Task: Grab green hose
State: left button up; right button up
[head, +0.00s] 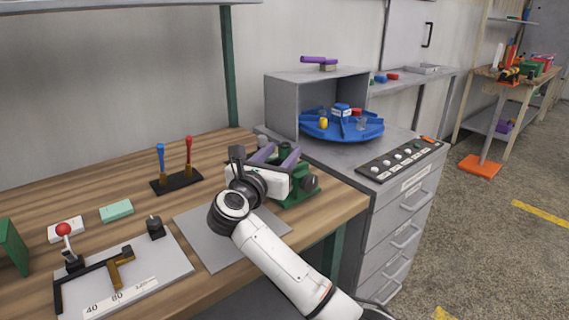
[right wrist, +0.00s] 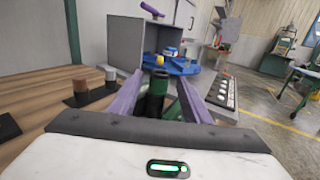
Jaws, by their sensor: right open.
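No hanging green hose can be made out in either view. My right gripper (head: 276,154) is over the right part of the wooden bench, its two purple fingers apart. In the right wrist view the open fingers (right wrist: 161,76) point forward, with a dark upright cylinder (right wrist: 157,86) showing between them and green beside it. I cannot tell whether it lies between the jaws or beyond them. In the head view a green fixture with a dark knob (head: 308,185) stands by the gripper, partly hidden by it. My left gripper is not in view.
A grey open box (head: 283,104) and blue round tray (head: 362,128) stand on the drawer cabinet beyond the gripper. A row of knobs (head: 398,160) lies along its front. A rack with blue and red handles (head: 177,182) stands on the bench (head: 120,165). The floor at right is largely clear.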

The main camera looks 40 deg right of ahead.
jog(key=shift+x, duration=1.3)
jog(key=shift+a, duration=0.1)
grip_shut()
